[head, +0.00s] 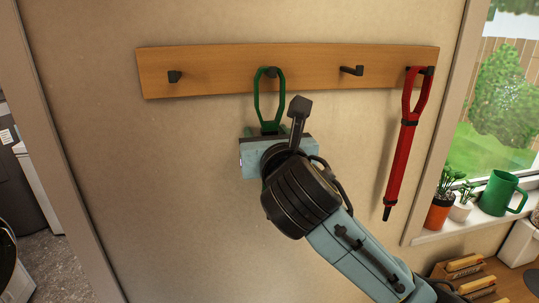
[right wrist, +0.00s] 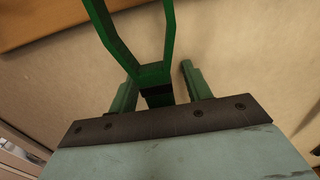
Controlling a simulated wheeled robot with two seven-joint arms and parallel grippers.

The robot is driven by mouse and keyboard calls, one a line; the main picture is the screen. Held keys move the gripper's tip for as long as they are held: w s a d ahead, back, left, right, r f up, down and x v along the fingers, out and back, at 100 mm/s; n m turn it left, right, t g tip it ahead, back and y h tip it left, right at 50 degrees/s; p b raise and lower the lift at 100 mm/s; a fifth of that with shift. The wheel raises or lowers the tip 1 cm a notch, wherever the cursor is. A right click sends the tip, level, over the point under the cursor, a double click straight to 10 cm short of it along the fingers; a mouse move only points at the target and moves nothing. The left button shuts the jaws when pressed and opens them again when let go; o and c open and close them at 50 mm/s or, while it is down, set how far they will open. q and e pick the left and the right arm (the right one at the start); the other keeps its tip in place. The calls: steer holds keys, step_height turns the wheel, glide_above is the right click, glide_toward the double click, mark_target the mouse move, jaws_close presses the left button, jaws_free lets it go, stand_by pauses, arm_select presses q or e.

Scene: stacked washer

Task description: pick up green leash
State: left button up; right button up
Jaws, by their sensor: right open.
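The green leash (head: 257,101) hangs by its loop from a hook on the wooden wall rack. Its lower part is hidden behind my right gripper in the head view. My right gripper (head: 272,132) is just below the loop, close to the wall. In the right wrist view the leash (right wrist: 165,45) runs down between the two open fingers of the gripper (right wrist: 158,84). A dark band sits under the loop, between the fingers. I cannot tell whether either finger touches the leash. My left gripper is not in view.
The wooden rack (head: 215,72) has several dark hooks. A red leash (head: 402,150) hangs from the right one. A window sill at right holds a green mug (head: 497,193) and potted plants (head: 440,208). The wall left of my gripper is bare.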

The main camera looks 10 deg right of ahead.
steer(key=shift+c, duration=0.4)
jaws_close()
steer(key=shift+r, duration=0.1)
